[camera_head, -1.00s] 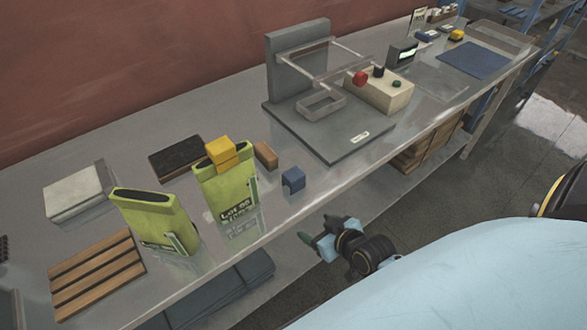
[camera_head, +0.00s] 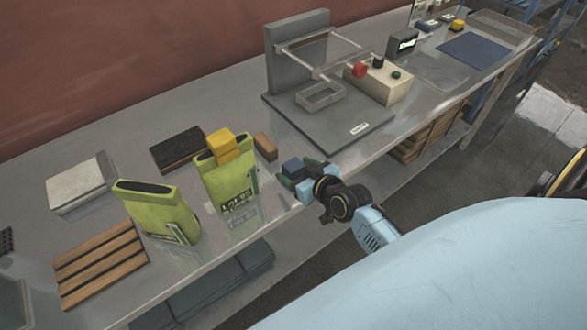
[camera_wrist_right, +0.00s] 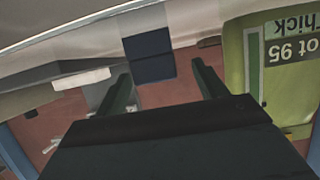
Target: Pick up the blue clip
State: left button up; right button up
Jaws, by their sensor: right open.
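The blue clip (camera_head: 292,168) stands on the table to the right of the green bags in the head view. In the right wrist view the blue clip (camera_wrist_right: 149,54) shows just beyond and between the fingertips. My right gripper (camera_head: 297,178) is open at the table's front edge, its dark green fingers close around or beside the clip; the head view does not show which. In the right wrist view the open fingers (camera_wrist_right: 162,75) point at the clip with nothing held. My left gripper is not in view.
A green bag with a yellow clip (camera_head: 222,147) stands left of the blue clip, with another green bag (camera_head: 158,212) farther left. A brown block (camera_head: 266,146) lies behind. The grey sealer base (camera_head: 340,135) is to the right. A wooden slatted rack (camera_head: 100,265) lies front left.

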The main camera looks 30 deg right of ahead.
aim_at(290, 166)
jog(key=shift+d+f+x, duration=0.1)
jog(key=shift+d+x, duration=0.05)
jog(key=shift+x, duration=1)
jog(key=shift+d+f+x, duration=0.1)
jog(key=shift+d+x, duration=0.05)
jog(key=shift+x, duration=1)
jog(key=c, duration=1)
jog(key=shift+r+p, duration=0.65)
jog(key=shift+r, duration=4.4)
jog(key=shift+c, duration=0.2)
